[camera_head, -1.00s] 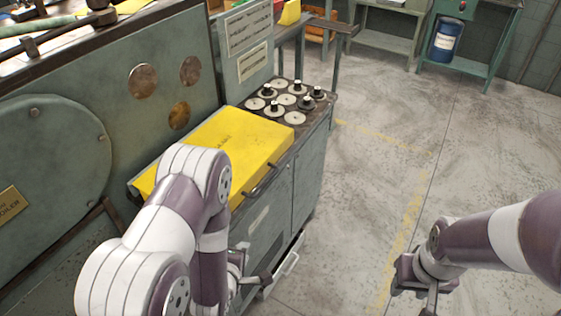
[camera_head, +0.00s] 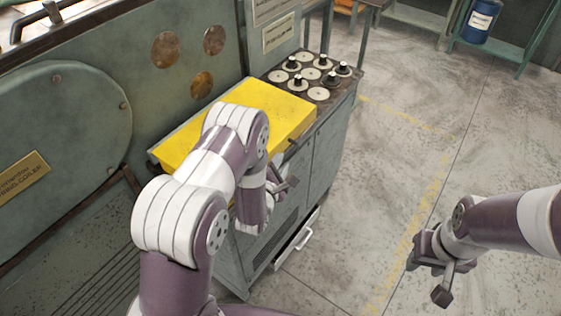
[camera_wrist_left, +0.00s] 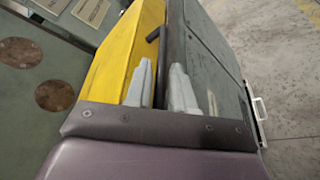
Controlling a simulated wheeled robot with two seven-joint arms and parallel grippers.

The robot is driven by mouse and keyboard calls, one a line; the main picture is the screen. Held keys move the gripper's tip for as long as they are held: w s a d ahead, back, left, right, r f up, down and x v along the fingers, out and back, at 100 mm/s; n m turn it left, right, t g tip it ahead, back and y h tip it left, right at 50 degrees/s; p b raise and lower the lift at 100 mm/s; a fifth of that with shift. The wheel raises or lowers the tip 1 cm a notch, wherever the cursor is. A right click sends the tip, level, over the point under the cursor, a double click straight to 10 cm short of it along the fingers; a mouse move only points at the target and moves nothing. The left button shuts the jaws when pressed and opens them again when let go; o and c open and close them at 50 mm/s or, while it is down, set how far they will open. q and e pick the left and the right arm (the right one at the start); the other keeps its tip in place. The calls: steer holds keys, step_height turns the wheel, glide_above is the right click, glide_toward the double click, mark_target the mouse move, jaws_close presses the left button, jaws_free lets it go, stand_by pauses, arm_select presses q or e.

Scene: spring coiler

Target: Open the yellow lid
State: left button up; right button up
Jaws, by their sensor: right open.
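The yellow lid (camera_head: 275,105) lies shut on top of the green-grey cabinet, with its near part hidden behind my left arm. It also shows in the left wrist view (camera_wrist_left: 122,50). A dark bar handle (camera_wrist_left: 158,52) runs along the lid's front edge, just beyond the fingertips. My left gripper (camera_head: 284,186) is beside the cabinet's front, close to the lid's edge. In the left wrist view its two pale fingers (camera_wrist_left: 160,72) stand apart with a gap between them, and nothing is clearly gripped. My right gripper (camera_head: 440,279) is open and empty over the floor at the right.
Black knobs on pale discs (camera_head: 312,74) sit on the cabinet top behind the lid. The green machine wall (camera_head: 140,90) rises to the left. A drawer handle (camera_head: 298,238) sticks out low on the cabinet front. The floor (camera_head: 390,170) to the right is clear.

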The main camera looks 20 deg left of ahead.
arm_select(q)
steer(key=shift+w+f, duration=0.15)
steer(key=shift+w, duration=0.35)
steer(key=shift+s, duration=0.1)
jaws_close()
